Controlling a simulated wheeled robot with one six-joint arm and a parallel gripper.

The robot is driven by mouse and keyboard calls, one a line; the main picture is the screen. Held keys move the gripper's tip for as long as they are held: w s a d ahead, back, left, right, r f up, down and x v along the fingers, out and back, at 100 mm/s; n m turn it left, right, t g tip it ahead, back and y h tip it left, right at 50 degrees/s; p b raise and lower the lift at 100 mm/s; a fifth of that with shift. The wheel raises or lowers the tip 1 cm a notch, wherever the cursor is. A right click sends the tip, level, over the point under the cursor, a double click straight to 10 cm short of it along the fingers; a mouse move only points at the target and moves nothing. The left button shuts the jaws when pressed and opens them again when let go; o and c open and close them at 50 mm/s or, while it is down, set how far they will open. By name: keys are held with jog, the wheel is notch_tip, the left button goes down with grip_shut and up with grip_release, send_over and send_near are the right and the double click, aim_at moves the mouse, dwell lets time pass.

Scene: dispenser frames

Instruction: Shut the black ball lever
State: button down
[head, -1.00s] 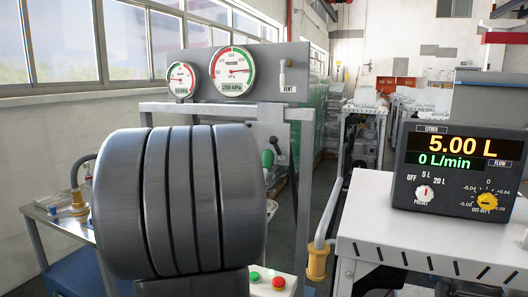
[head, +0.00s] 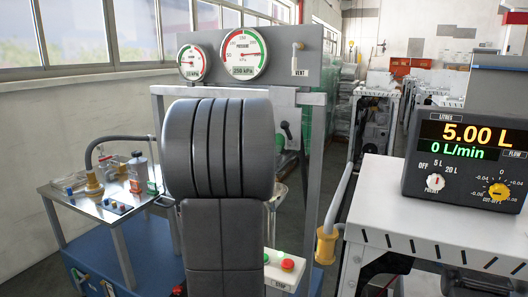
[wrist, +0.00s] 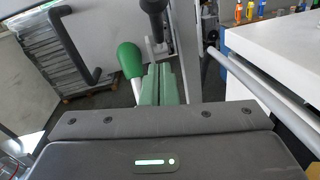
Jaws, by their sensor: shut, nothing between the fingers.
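In the wrist view a black knob (wrist: 152,10) on a thin stem stands at the top edge, partly cut off; I take it for the black ball lever. A dark handle, likely the same lever, shows in the head view (head: 286,130) right of my arm. A green knob (wrist: 130,60) on a pale stem is just left of my fingers. My gripper (wrist: 162,72) is shut and empty, its green fingers pointing toward the black knob, apparently short of it. In the head view my gripper is hidden behind my grey arm.
A gauge panel (head: 280,68) with two dials and a vent valve stands behind my arm. A yellow-ended hose (head: 327,243) hangs right. The meter (head: 468,150) reads 5.00 L and 0 L/min on a white cabinet (head: 420,215). A bench (head: 115,205) with bottles is left.

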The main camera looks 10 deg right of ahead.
aim_at(288, 136)
jog(key=shift+w+d+r+p, duration=0.8)
jog(key=shift+w+d+r, duration=0.15)
jog(key=shift+d+r, duration=0.25)
jog(key=shift+w+d+r, duration=0.15)
jog(key=shift+w+r, duration=0.05)
